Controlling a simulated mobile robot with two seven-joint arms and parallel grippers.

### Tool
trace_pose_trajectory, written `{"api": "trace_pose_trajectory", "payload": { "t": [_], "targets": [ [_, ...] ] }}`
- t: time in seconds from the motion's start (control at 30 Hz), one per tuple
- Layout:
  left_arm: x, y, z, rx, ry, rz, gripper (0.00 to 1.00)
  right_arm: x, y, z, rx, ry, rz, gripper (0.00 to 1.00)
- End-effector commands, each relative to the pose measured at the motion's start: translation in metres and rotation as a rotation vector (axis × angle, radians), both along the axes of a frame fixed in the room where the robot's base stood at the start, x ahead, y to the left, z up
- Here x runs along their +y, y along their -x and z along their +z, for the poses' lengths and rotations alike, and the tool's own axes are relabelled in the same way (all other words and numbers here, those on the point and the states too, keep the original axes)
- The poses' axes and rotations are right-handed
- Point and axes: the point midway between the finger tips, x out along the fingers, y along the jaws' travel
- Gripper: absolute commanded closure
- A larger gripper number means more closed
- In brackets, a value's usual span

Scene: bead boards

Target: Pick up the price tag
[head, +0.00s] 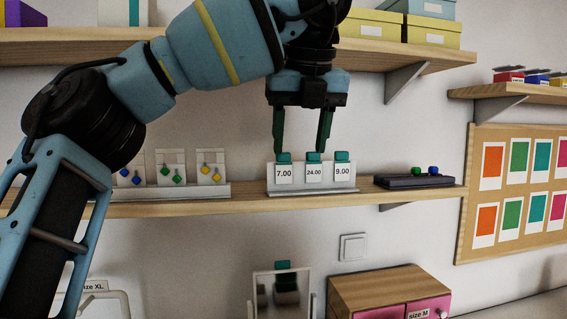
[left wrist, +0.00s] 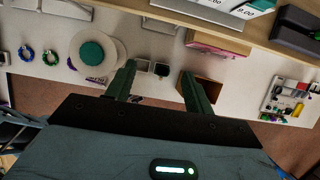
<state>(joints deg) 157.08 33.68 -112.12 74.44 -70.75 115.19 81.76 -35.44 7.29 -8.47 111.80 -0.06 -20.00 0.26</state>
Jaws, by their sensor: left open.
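Three white price tags with teal tops stand in a white holder (head: 314,189) on the middle wooden shelf. They read 7.00 (head: 283,174), 24.00 (head: 314,174) and 9.00 (head: 342,174). My left gripper (head: 300,148) is open and points down just above the holder. One fingertip is near the top of the 7.00 tag and the other near the 24.00 tag; I cannot tell their depth or whether they touch. Nothing shows between the fingers. The left wrist view shows the open fingers (left wrist: 159,70) and, at its top edge, part of a tag (left wrist: 246,10).
Earring cards (head: 172,168) stand left of the holder on the same shelf (head: 400,197). A dark tray (head: 413,181) with green and blue knobs lies to the right. An upper shelf (head: 405,55) with boxes is behind my arm. A mirror-like stand (head: 282,292) is below.

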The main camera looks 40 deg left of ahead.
Motion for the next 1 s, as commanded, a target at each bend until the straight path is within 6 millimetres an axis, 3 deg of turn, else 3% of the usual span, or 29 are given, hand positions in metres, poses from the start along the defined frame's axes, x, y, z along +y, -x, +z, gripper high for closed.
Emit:
{"api": "trace_pose_trajectory", "payload": {
  "t": [0.4,1.0],
  "targets": [
    [0.054,-0.044,-0.001,0.003,0.003,0.002,0.47,-0.001,0.000,-0.001,0.002,0.002,0.000,0.64],
    [0.073,-0.060,-0.002,0.004,0.002,0.002,0.47,-0.001,0.002,-0.003,0.007,0.001,0.000,0.64]
  ]
}}
